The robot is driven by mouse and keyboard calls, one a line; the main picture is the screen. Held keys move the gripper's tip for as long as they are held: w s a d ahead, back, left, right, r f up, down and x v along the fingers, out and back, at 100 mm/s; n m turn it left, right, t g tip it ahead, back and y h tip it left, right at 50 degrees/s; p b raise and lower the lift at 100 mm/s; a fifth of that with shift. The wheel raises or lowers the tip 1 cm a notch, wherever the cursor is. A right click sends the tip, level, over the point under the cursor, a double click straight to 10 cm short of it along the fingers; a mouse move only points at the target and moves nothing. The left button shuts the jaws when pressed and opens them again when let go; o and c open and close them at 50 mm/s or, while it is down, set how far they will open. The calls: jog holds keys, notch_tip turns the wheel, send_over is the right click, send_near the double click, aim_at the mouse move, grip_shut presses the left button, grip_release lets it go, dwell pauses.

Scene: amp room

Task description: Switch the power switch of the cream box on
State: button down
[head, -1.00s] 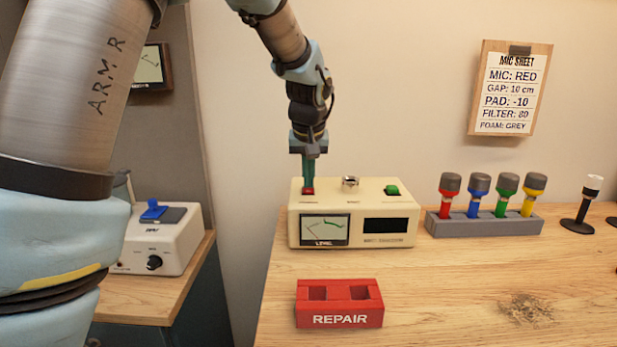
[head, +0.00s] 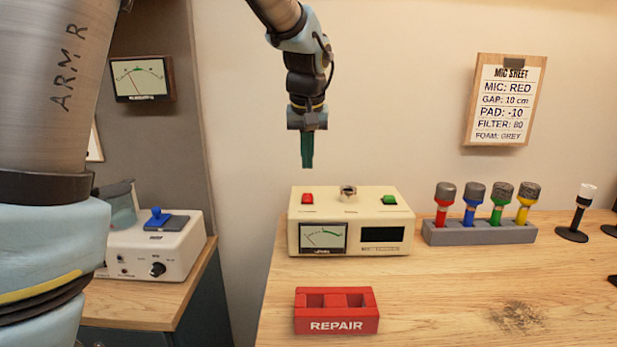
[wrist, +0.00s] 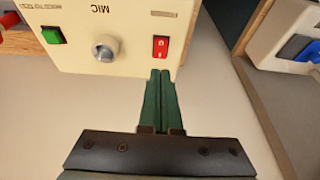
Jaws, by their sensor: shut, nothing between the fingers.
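The cream box (head: 343,222) stands on the wooden bench, with a level meter and a dark display on its front. The closed green fingers also show in the wrist view (wrist: 160,76).
A red REPAIR tray (head: 337,325) lies in front of the box. A grey rack (head: 480,233) of coloured microphones stands to its right. A white box with a blue lever (head: 160,248) is on the left bench.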

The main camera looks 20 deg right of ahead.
aim_at(308, 194)
jog(key=shift+b+v, duration=0.4)
jog(key=shift+v, duration=2.35)
jog(key=shift+d, duration=0.1)
jog(key=w+m+b, duration=0.1)
jog(key=m, duration=0.5)
jog(key=w+d+m+g+b, duration=0.1)
jog(key=m, duration=0.5)
jog(key=w+m+g+y+b, duration=0.1)
jog(key=m, duration=0.5)
jog(key=shift+w+d+r, duration=0.3)
jog(key=shift+r, duration=0.1)
jog(key=shift+f, duration=0.15)
jog(key=f, duration=0.4)
jog(key=w+f+p, duration=0.1)
jog(key=f, duration=0.4)
jog(key=f+p, duration=0.1)
jog(key=f, duration=0.3)
jog(key=shift+w+d+f, duration=0.3)
jog(key=shift+f, duration=0.05)
